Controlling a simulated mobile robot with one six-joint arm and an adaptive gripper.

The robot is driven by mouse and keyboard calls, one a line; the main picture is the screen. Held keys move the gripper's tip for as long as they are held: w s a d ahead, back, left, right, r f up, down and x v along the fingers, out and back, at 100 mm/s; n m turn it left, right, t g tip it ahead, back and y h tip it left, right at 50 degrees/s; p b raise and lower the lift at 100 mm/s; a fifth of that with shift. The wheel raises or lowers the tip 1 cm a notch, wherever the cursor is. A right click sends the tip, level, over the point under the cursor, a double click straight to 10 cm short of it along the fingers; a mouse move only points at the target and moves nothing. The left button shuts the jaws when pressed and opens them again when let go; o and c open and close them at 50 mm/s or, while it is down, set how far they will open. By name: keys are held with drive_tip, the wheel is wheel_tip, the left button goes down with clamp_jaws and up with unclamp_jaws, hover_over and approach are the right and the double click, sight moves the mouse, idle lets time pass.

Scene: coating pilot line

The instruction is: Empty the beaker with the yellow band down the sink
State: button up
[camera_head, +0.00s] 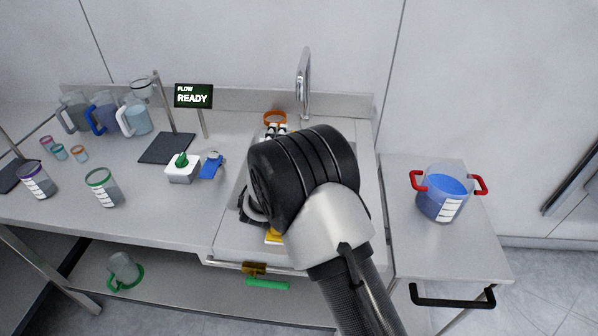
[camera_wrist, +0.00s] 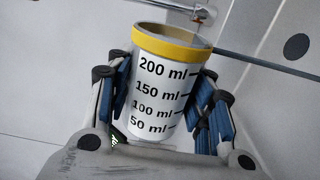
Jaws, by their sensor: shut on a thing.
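The beaker with the yellow band (camera_wrist: 178,48) is held in my gripper (camera_wrist: 165,78), as the wrist view shows. My blue-padded fingers are shut on its two sides. Its wide white label with black volume marks faces the wrist camera, and its rim is at the top of that view, leaning slightly. What is inside it cannot be made out. In the head view my wrist hides most of the gripper and the beaker over the sink (camera_head: 229,238). The steel faucet (camera_head: 304,82) stands at the back of the sink.
An orange-rimmed vessel (camera_head: 275,117) shows just behind my wrist. Jugs (camera_head: 104,113), beakers with purple (camera_head: 36,181) and green (camera_head: 102,188) bands, and a stand (camera_head: 167,147) are on the left counter. A red-handled pot of blue liquid (camera_head: 443,196) stands on the right table.

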drive_tip(key=shift+r, duration=0.1)
drive_tip(key=shift+d+r+m, duration=0.1)
drive_tip(key=shift+m, duration=0.3)
drive_tip(key=shift+d, duration=0.1)
drive_tip(key=shift+m, duration=0.4)
idle(0.8)
